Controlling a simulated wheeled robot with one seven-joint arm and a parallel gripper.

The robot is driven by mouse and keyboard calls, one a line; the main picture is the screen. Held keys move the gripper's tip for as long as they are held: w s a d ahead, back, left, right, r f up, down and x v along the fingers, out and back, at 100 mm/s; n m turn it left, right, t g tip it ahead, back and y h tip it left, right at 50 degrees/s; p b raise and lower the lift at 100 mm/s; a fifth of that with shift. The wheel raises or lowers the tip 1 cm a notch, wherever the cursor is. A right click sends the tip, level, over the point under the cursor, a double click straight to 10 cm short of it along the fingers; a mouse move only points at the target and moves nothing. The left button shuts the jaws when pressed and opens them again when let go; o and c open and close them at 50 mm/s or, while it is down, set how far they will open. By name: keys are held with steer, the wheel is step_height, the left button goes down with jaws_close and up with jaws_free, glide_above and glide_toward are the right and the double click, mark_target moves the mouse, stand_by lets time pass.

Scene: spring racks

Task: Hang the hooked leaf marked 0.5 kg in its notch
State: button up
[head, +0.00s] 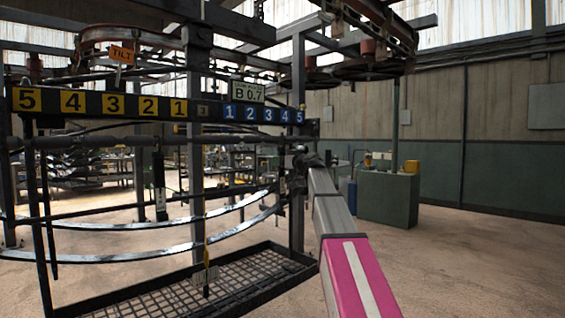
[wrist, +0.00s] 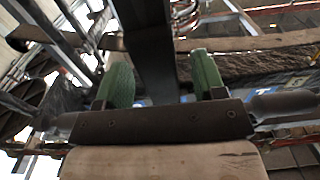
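My gripper (head: 300,160) is at the right end of the rack, in front of its right post. In the wrist view its two green finger pads (wrist: 163,80) stand apart. A dark bar (wrist: 150,45) runs between or behind them, with a gap at the right pad; I cannot tell if it touches the left. Dark pieces hang from the rack, one with a pale label (head: 158,180) and one with a yellow tag (head: 206,275). I cannot read 0.5 kg anywhere, so the hooked leaf is not identified. The numbered beam (head: 100,104) has yellow 5 to 1 at left and blue 1 to 5 at right; its notches are too small to see.
A TILT tag (head: 122,55) and a B 0.7 sign (head: 248,93) are on the rack. Shiny curved strips (head: 130,255) cross its front, above a mesh tray (head: 230,290). A green cabinet (head: 388,198) stands behind at right. The floor at right is clear.

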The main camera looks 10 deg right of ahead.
steer(key=shift+s, duration=0.1)
steer(key=v, duration=2)
steer(key=shift+s+d, duration=0.15)
steer(key=shift+d, duration=0.2)
steer(key=shift+r, duration=0.1)
steer(key=s+a+f+m+g+h, duration=0.1)
steer(key=s+a+f+g+h, duration=0.15)
steer(key=f, duration=1.05)
steer(key=s+a+f+m+g+h, duration=0.1)
steer(key=a+f+m+g, duration=0.15)
steer(key=f, duration=1.05)
steer(key=s+a+f+m+g+h, duration=0.1)
steer(key=a+f+g, duration=0.2)
steer(key=f, duration=1)
steer(key=s+a+f+m+g+h, duration=0.1)
steer(key=s+f+g+h, duration=0.2)
steer(key=s+f, duration=0.6)
steer(key=s+f+m+g+h, duration=0.1)
steer(key=s+f+g+h, duration=0.2)
steer(key=s+f, duration=0.7)
step_height(320, 180, down, 7)
steer(key=shift+s+a+r+m+g, duration=0.15)
steer(key=shift+s+a+m+g, duration=0.15)
steer(key=shift+a+m+g, duration=0.1)
